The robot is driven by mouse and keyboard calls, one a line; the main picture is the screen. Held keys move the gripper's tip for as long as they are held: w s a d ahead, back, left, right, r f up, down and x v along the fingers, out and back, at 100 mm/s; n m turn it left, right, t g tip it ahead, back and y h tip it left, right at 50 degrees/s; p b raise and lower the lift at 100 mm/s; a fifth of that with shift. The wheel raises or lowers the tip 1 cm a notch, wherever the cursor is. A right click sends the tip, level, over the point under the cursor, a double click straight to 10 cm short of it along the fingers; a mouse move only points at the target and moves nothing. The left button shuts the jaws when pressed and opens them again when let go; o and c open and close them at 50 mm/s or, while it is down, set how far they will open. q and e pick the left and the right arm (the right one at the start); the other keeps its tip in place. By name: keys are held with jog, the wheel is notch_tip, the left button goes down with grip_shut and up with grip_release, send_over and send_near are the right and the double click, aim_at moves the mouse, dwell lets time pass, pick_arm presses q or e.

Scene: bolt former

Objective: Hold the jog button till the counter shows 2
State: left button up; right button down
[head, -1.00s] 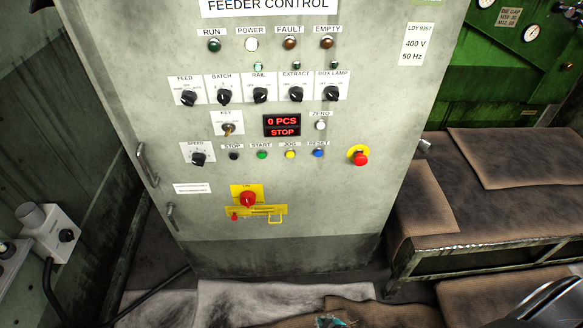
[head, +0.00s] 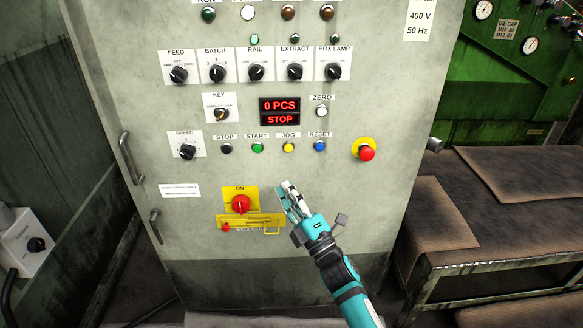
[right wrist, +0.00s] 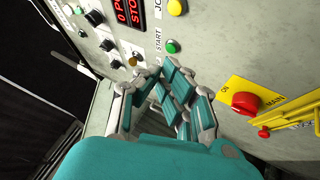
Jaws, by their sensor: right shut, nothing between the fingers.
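The yellow jog button (head: 288,147) sits in the lower button row of the grey cabinet, under its JOG label; a yellow button also shows at the top of the right wrist view (right wrist: 177,6). The counter display (head: 280,111) reads 0 PCS and STOP in red. My right gripper (head: 287,187) is shut and empty, in front of the panel. In the head view its tips appear below the jog button, apart from it. In the right wrist view its fingers (right wrist: 158,76) lie below the green start button (right wrist: 172,46). My left gripper is not in view.
The green start button (head: 257,147) and blue reset button (head: 320,146) flank the jog button. A red emergency stop (head: 367,154) juts out at the right. The red main switch (head: 241,204) on its yellow plate is left of my right gripper. A bench (head: 510,230) stands to the right.

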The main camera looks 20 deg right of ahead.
pick_arm(q)
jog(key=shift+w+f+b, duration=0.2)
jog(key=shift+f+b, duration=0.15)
jog(key=shift+b, duration=0.05)
pick_arm(e)
jog(key=r+n, duration=0.1)
jog(key=r, duration=0.1)
jog(key=s+r+n+y, duration=0.1)
jog(key=shift+s+a+r+t+y, duration=0.15)
jog(key=shift+r+t+y, duration=0.15)
jog(key=shift+r+t, duration=0.1)
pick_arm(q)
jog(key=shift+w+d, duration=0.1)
